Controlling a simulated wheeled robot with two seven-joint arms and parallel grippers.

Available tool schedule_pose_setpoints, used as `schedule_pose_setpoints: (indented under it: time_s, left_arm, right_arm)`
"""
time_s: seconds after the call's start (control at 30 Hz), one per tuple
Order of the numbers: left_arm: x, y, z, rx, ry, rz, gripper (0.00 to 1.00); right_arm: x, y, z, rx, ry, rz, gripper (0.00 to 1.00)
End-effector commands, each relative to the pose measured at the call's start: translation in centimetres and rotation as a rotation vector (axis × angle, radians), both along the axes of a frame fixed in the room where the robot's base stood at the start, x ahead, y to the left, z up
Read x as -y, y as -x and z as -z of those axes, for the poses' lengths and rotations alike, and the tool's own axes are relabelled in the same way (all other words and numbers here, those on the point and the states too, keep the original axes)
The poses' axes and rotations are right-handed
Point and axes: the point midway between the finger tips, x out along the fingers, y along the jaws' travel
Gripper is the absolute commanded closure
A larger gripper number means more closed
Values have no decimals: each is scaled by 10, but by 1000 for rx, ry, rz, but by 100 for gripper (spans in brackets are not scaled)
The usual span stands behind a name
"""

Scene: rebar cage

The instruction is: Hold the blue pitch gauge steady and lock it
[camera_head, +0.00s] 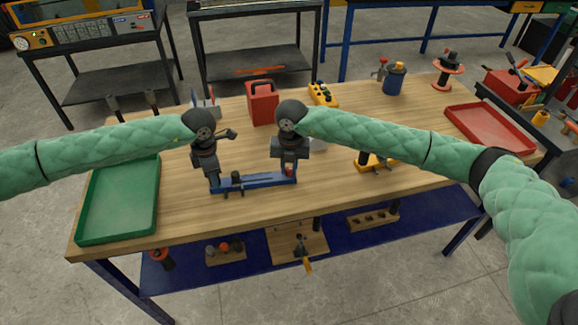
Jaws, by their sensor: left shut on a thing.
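The blue pitch gauge (262,181) is a long blue bar lying near the front middle of the wooden workbench. A dark upright knob stands on it toward its left part, and a small red part (290,171) shows at its right end. My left gripper (214,184) points down and is shut on the gauge's left end. My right gripper (290,166) points down over the right end, at the red part. Its fingers are small and partly hidden, so I cannot tell whether they grip or touch it.
A green tray (84,238) lies at the bench's left, a red tray (455,122) at the right. A yellow tool (362,167) sits right of the gauge. A red case (262,113) and yellow box (323,97) stand behind. Bare wood lies in front of the gauge.

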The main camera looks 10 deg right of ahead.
Motion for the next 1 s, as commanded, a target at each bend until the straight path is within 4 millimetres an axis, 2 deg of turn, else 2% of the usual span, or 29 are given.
schedule_pose_setpoints:
  time_s: [0.03, 0.07, 0.1, 0.47, 0.67, 1.0]
  left_arm:
    - [0, 0, 0, 0, 0, 0, 100]
    - [0, 0, 0, 0, 0, 0, 100]
    - [0, 0, 0, 0, 0, 0, 100]
    - [0, 0, 0, 0, 0, 0, 100]
    - [0, 0, 0, 0, 0, 0, 100]
    - [0, 0, 0, 1, 0, -1, 100]
  right_arm:
    - [0, 0, 0, 0, 0, 0, 92]
    - [0, 0, 0, 0, 0, 0, 98]
    - [0, 0, 0, 0, 0, 0, 100]
    - [0, 0, 0, 0, 0, -57, 100]
    - [0, 0, 0, 0, 0, -183, 100]
    - [0, -1, -1, 0, 0, -497, 100]
